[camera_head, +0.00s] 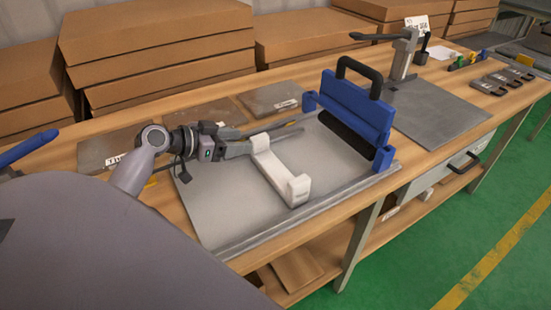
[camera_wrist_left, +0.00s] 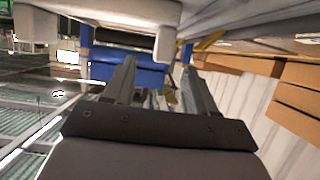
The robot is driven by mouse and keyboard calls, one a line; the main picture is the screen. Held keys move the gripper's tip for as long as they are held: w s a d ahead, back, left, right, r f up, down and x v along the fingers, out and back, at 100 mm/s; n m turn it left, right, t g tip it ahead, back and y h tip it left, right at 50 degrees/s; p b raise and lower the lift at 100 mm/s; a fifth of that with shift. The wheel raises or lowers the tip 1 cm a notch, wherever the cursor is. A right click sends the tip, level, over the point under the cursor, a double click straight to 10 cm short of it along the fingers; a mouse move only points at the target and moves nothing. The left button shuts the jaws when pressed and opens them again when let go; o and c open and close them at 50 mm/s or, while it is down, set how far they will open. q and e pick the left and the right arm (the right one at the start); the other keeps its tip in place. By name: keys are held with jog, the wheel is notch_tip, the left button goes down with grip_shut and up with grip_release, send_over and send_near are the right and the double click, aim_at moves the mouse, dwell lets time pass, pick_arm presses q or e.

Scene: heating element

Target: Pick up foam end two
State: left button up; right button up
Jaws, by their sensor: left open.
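A white foam end piece (camera_head: 275,167), bracket-shaped with raised ends, lies on the grey metal plate (camera_head: 216,207) in the head view. It also shows along the top of the left wrist view (camera_wrist_left: 105,12). My left gripper (camera_head: 300,126) comes in from the left at the piece's far end, with its fingers apart. The foam's far end partly covers the fingers in the head view. In the left wrist view the two fingers (camera_wrist_left: 160,75) stand apart with nothing held between them. I cannot tell whether they touch the foam. My right gripper is not in view.
A blue bar with a black handle (camera_head: 355,105) stands upright across the plate's right side. Flat grey sheets (camera_head: 270,98) lie behind on the wooden bench. Stacked cardboard boxes (camera_head: 160,50) line the back. A lever tool (camera_head: 402,55) stands further right. The plate's front left is clear.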

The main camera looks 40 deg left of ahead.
aim_at(259, 142)
pick_arm(q)
jog(key=shift+w+a, duration=0.25)
jog(key=shift+w, duration=0.1)
jog(key=shift+w+f, duration=0.1)
jog(key=shift+w, duration=0.2)
jog(key=shift+s+f+p+x, duration=0.1)
jog(key=shift+f+p+x, duration=0.1)
jog(key=shift+x, duration=0.9)
jog(key=shift+s+f+p+x, duration=0.1)
jog(key=shift+p+x, duration=0.15)
jog(key=shift+x, duration=0.8)
jog(key=shift+s+f+p+x, duration=0.1)
jog(key=shift+p+x, duration=0.1)
jog(key=shift+x, duration=0.9)
jog(key=shift+d, duration=0.2)
jog(key=c, duration=1)
